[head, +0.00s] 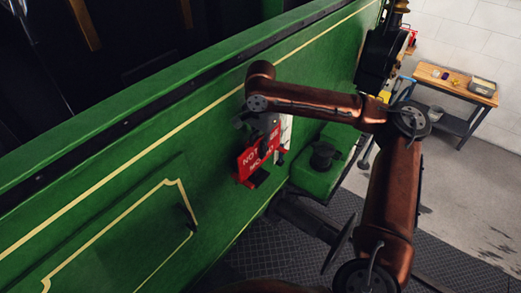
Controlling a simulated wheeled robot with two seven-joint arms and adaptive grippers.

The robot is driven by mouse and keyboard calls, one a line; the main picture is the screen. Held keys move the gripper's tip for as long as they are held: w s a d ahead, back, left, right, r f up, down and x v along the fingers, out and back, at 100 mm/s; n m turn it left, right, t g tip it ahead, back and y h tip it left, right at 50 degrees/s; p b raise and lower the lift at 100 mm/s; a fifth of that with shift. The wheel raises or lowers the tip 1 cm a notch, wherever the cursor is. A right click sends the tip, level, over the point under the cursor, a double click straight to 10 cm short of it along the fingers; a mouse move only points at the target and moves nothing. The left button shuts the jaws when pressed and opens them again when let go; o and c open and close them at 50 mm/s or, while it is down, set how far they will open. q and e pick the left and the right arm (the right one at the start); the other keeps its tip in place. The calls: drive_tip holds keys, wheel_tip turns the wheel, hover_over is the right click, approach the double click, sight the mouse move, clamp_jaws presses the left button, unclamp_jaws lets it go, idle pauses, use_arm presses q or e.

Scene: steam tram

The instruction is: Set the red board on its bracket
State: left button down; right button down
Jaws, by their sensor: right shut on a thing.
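The red board (249,161) with white lettering, partly readable as "NOT", is tilted against or close to the green tram side. My right gripper (266,142) is shut on the board at its upper right and hides part of it. A white plate (286,133) shows just right of the gripper; I cannot tell whether it is part of the bracket. The bracket itself cannot be made out behind the gripper and board. My left gripper is not in view.
The green tram side (110,165) with yellow lining fills the left. A green box (318,172) with a dark cap juts out right of the board. A wooden workbench (456,84) with small items stands at the back right.

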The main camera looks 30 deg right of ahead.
sight(260, 160)
drive_tip(key=shift+f, duration=0.35)
drive_tip(key=shift+f, duration=0.3)
drive_tip(key=shift+f, duration=0.35)
drive_tip(key=shift+f, duration=0.4)
drive_tip(key=shift+f, duration=0.3)
drive_tip(key=shift+f, duration=0.4)
drive_tip(key=shift+f, duration=0.3)
drive_tip(key=c, duration=2)
unclamp_jaws()
drive_tip(key=shift+f, duration=0.1)
